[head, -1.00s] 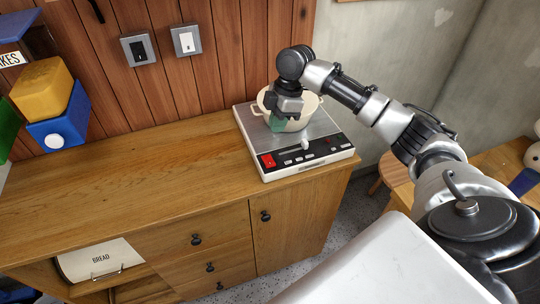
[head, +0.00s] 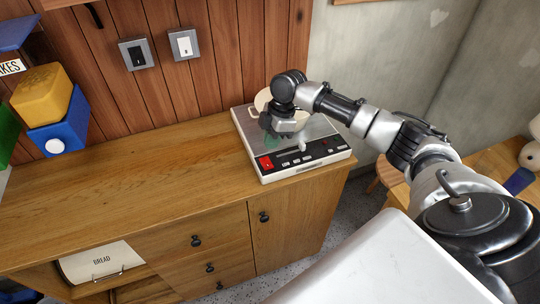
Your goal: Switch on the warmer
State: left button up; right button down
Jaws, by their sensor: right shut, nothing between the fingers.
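The warmer (head: 318,152) is a flat silver unit with a black front panel, standing at the right end of the wooden cabinet top. A red switch (head: 266,162) is at the left end of its panel, beside several small buttons; I cannot tell its on or off position. A cream pot (head: 263,99) stands on the plate, partly hidden by my arm. My left gripper is out of view.
A white knob (head: 302,146) is at the warmer's front. Two wall switches, one black (head: 137,54) and one white (head: 184,44), are on the wood panelling. The cabinet top (head: 150,185) between is clear.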

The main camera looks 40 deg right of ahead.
aim_at(268, 166)
jog(key=x, duration=0.2)
jog(key=p+x, duration=0.1)
jog(key=x, duration=0.2)
jog(key=shift+s+d+f, duration=0.25)
jog(key=shift+d+f, duration=0.05)
jog(key=shift+f, duration=0.65)
jog(key=shift+s+f+t+p, duration=0.15)
jog(key=shift+f+t+p, duration=0.15)
jog(key=shift+w+d+r, duration=0.15)
jog(key=shift+w+r, duration=0.25)
jog(key=shift+w, duration=0.35)
jog(key=shift+r, duration=0.1)
